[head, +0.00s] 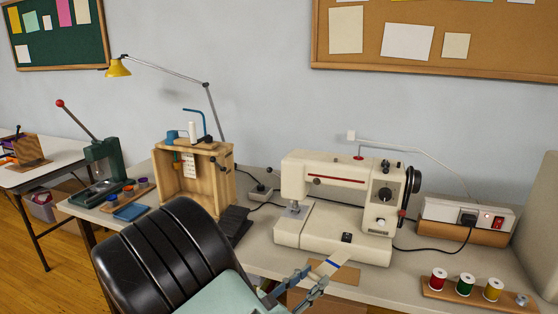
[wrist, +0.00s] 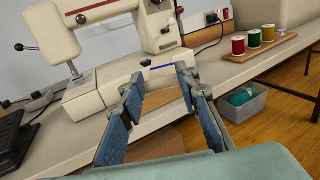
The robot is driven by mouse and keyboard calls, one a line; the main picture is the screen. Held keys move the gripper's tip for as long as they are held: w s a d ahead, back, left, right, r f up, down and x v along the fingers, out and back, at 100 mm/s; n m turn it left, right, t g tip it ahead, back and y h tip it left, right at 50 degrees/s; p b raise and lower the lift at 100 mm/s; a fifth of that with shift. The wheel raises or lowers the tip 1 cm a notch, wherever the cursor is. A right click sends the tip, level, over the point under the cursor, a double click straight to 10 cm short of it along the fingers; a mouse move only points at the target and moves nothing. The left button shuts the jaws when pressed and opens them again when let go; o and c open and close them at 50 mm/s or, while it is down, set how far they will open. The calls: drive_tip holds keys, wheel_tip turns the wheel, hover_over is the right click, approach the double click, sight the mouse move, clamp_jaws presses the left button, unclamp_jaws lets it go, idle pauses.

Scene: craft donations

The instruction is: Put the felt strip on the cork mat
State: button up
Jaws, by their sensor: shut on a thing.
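In the wrist view the strip (wrist: 161,74) spans between the fingertips of my gripper (wrist: 159,76). The brown cork mat (head: 347,277) lies flat on the table near its front edge, below the strip and partly hidden by it and my fingers. I cannot tell whether the strip touches the mat.
The cream sewing machine (head: 335,232) stands just behind the mat. A wooden rack with red, green and yellow spools (head: 466,288) is to the right. A black foot pedal (head: 234,224) and a wooden box frame (head: 205,180) stand left. A grey bin (wrist: 243,103) is under the table.

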drive_tip(key=d+m+g+h, duration=0.2)
drive_tip(key=d, duration=0.4)
wheel_tip(320, 180, up, 16)
drive_tip(key=n+t+y+p, duration=0.4)
drive_tip(key=n+y+p, duration=0.1)
drive_tip(key=p, duration=1.6)
drive_tip(key=shift+w+t+y+p, duration=0.3)
drive_tip(key=shift+t+y+p, duration=0.1)
drive_tip(key=shift+d+f, duration=0.1)
drive_tip(key=shift+d, duration=0.1)
